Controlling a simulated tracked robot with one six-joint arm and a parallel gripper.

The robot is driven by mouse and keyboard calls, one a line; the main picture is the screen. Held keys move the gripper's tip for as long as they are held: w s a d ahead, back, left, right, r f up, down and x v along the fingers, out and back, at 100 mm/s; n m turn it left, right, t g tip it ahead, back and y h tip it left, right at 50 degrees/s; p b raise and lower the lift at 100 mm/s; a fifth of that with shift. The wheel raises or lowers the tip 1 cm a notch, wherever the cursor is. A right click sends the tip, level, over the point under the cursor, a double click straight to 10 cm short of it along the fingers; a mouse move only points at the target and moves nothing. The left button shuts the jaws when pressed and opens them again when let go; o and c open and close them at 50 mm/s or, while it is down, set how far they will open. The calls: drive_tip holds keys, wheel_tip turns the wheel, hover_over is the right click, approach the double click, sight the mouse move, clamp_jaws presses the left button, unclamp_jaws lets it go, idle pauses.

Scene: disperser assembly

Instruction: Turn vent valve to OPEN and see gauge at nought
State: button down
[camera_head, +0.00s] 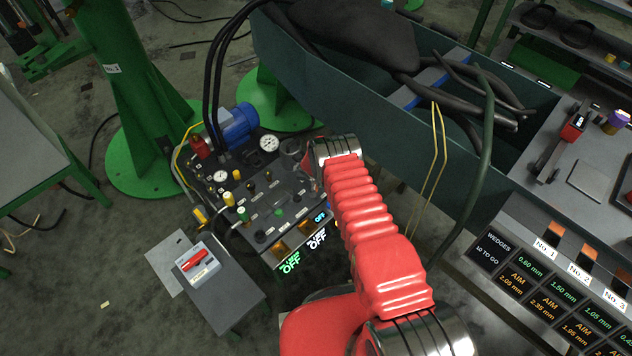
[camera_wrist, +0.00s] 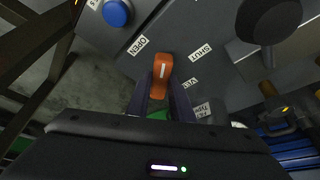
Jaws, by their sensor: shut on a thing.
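The vent valve's orange handle (camera_wrist: 164,66) shows in the wrist view, with a white line along it. The label OPEN (camera_wrist: 138,44) is to its upper left and the label SHUT (camera_wrist: 200,53) to its upper right. The handle points between the two labels. My gripper (camera_wrist: 161,90) is shut on the handle, a dark finger on each side. In the head view my red arm hides the valve and most of my gripper.
A blue motor (camera_head: 236,124) stands behind the panel, with black hoses above it. A blue button (camera_wrist: 117,13) and a dark round knob (camera_wrist: 268,18) flank the valve. A dark green trough (camera_head: 330,85) is behind my arm.

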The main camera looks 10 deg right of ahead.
drive_tip(key=shift+w+d+r+n+y, duration=0.15)
drive_tip(key=shift+n+y, duration=0.2)
drive_tip(key=shift+n, duration=0.5)
drive_tip(key=shift+w+a+r+n+y, duration=0.1)
drive_tip(key=shift+n+y, duration=0.25)
drive_tip(key=shift+n, duration=0.5)
drive_tip(key=c, duration=2)
unclamp_jaws()
drive_tip(key=o, duration=0.4)
drive_tip(key=shift+s+f, duration=0.15)
drive_tip(key=shift+o, duration=0.2)
drive_tip(key=shift+s, duration=0.1)
drive_tip(key=v, duration=1.3)
drive_tip(key=shift+s+r, duration=0.2)
drive_tip(key=shift+r, duration=0.05)
